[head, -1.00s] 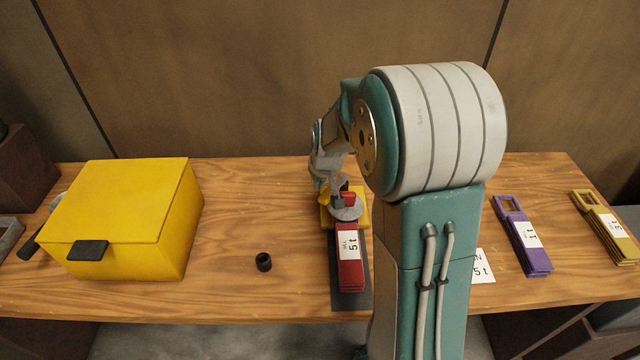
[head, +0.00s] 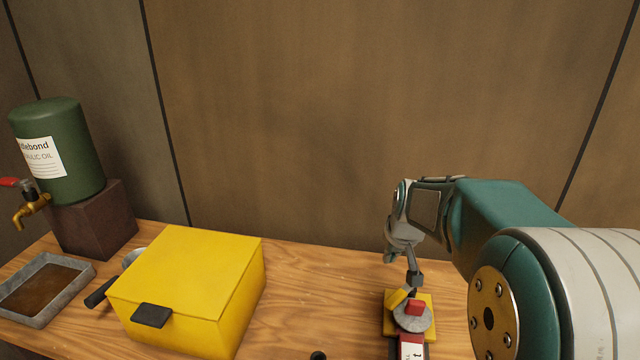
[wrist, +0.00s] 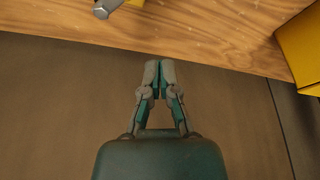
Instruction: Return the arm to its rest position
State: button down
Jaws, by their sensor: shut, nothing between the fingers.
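My teal and grey arm reaches in from the right of the head view. My gripper (head: 398,248) hangs over the back of the bench, above a yellow-based device (head: 424,302) with a grey disc, a red part and an upright rod. In the wrist view my gripper (wrist: 159,68) has its two fingers together and empty. A grey rod end (wrist: 106,8) shows at the top of that view, apart from the fingertips. In the head view the gripper's tips overlap the rod's top, so the gap there is hard to judge.
A yellow lidded box (head: 190,285) with a black handle stands left of the device. Farther left are a grey tray (head: 45,285) and a green oil drum (head: 60,150) on a brown block (head: 95,220). Bare wooden bench (head: 315,290) lies between box and device. A brown wall stands behind.

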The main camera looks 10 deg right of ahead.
jog(key=s+a+r, duration=0.2)
jog(key=s+a, duration=0.1)
jog(key=s, duration=0.4)
jog(key=s+a+r+t, duration=0.1)
jog(key=s+a, duration=0.3)
jog(key=s, duration=0.4)
jog(key=s+a+r, duration=0.3)
jog(key=s, duration=0.5)
jog(key=shift+s+a+r+t, duration=0.15)
jog(key=shift+s+a+t, duration=0.1)
jog(key=shift+a+t, duration=0.05)
